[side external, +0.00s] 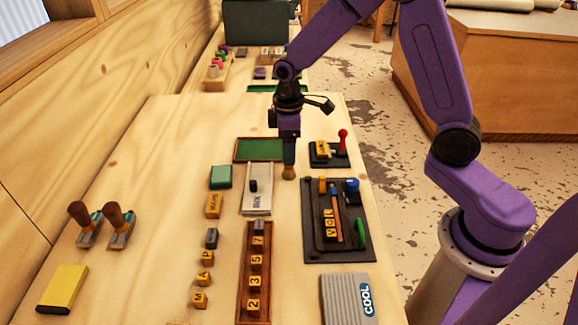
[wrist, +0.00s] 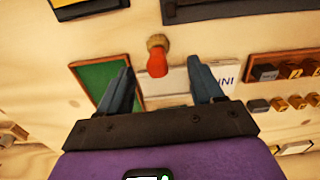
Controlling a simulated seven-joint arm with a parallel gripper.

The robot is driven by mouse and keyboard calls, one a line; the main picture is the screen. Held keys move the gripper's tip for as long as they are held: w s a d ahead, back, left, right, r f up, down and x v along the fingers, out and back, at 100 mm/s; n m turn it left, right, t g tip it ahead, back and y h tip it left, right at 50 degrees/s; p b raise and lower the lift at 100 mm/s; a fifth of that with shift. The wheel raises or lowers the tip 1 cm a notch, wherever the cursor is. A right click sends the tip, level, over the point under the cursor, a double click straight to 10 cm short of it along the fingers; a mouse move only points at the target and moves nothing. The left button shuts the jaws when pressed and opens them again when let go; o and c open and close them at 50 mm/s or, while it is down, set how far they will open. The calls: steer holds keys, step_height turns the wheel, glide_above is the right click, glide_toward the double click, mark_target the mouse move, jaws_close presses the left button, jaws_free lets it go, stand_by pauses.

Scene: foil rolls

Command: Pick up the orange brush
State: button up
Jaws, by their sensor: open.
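The orange brush (wrist: 157,62) shows in the wrist view with its orange handle toward me and a round tan end (wrist: 158,41) beyond it. It lies in line with the gap between the fingers of my gripper (wrist: 160,68), which are spread apart and not touching it. In the side external view my gripper (side external: 289,150) points down just above the brush's tan end (side external: 289,173). The fingers hide the orange handle there.
A green board (side external: 258,149) lies just left of the brush, with a white card (side external: 257,203) in front. Several letter blocks stand nearer the camera.

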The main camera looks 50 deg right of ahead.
steer(key=shift+d+f, duration=0.15)
steer(key=shift+f, duration=3.3)
steer(key=c, duration=1.1)
